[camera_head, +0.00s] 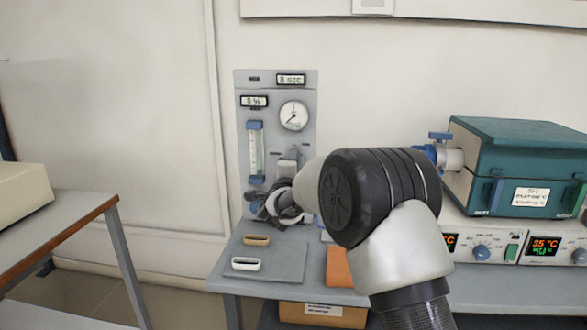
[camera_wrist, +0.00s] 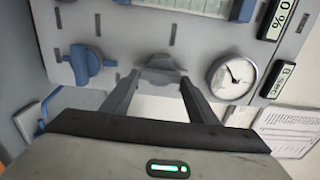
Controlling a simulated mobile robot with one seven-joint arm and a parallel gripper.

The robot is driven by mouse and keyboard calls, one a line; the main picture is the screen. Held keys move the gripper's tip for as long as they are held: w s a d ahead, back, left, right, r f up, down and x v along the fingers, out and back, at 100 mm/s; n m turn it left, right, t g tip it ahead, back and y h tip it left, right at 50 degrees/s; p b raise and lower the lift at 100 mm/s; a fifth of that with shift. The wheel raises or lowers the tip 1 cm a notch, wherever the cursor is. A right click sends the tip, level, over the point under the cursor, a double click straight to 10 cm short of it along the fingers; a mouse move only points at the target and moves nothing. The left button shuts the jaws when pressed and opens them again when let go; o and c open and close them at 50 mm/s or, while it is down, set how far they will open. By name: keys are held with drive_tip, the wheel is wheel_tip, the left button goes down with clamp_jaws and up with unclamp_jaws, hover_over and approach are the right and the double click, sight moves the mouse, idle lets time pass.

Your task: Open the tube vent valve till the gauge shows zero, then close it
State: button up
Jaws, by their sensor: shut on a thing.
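The grey valve panel (camera_head: 275,85) stands against the wall. Its round gauge (camera_head: 293,116) has a needle pointing toward the lower left in the head view; the numbers are too small to read. The gauge also shows in the wrist view (camera_wrist: 231,77). My gripper (camera_head: 282,198) is at the panel's lower part, below the gauge. In the wrist view my gripper (camera_wrist: 160,79) has its fingers on both sides of a grey valve handle (camera_wrist: 160,65) and is shut on it. My wrist hides part of this handle in the head view. Which way the handle is turned is unclear.
A blue knob (camera_wrist: 86,64) sits beside the handle; a flowmeter (camera_head: 255,148) is on the panel. Two small boats (camera_head: 246,264) lie on the bench mat. The teal furnace (camera_head: 515,150) stands at right. Floor between the benches is free.

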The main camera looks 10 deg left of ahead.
drive_tip(key=o, duration=1)
drive_tip(key=shift+o, duration=0.2)
drive_tip(key=s+p, duration=0.1)
drive_tip(key=s, duration=1.6)
drive_tip(key=shift+s+a+p, duration=0.25)
drive_tip(key=shift+a+p, duration=0.05)
